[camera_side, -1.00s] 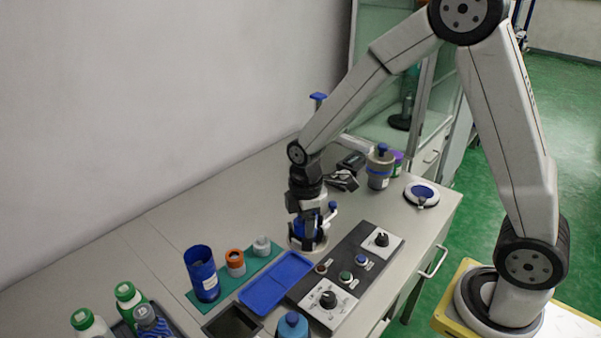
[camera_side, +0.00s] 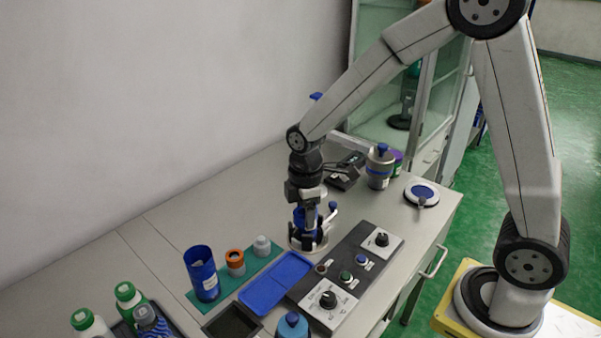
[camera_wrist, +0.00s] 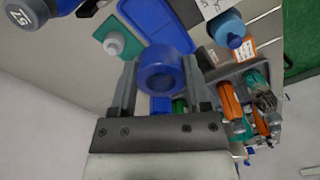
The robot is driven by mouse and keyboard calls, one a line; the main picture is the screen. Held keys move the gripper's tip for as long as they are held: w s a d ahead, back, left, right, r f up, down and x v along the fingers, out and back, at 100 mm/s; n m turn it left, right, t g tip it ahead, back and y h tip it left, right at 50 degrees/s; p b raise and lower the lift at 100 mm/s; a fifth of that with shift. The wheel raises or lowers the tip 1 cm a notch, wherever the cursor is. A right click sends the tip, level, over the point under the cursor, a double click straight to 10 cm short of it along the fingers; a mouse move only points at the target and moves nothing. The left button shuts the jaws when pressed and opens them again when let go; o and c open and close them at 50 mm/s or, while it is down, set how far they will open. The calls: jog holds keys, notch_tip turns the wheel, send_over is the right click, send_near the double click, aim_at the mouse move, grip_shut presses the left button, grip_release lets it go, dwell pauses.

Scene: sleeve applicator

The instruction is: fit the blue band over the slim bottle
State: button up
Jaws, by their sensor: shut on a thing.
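My gripper (camera_side: 308,238) points down, over a pale round-based stand (camera_side: 322,246) with a blue-knobbed clamp. In the wrist view its two fingers (camera_wrist: 163,85) are shut on the blue band (camera_wrist: 160,68), an open ring seen partly end-on. The band also shows between the fingers in the side view (camera_side: 305,217). A small pale grey bottle (camera_side: 262,246) stands upright on the green mat, apart from my gripper and to its left; it also shows in the wrist view (camera_wrist: 114,42). I cannot tell for sure whether it is the slim bottle. What lies directly under the fingers is largely hidden.
Green-capped bottles (camera_side: 128,297) stand front left. The table toward the wall is clear.

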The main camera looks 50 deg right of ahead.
jog(key=shift+r, duration=0.2)
jog(key=w+d, duration=0.2)
jog(key=d, duration=0.1)
jog(key=w+d, duration=0.3)
jog(key=d, duration=0.1)
jog(key=w+d, duration=0.3)
jog(key=d, duration=0.1)
jog(key=shift+d+r, duration=0.2)
jog(key=shift+f, duration=0.15)
jog(key=shift+f, duration=0.9)
jog(key=shift+f, duration=0.45)
jog(key=shift+f, duration=0.35)
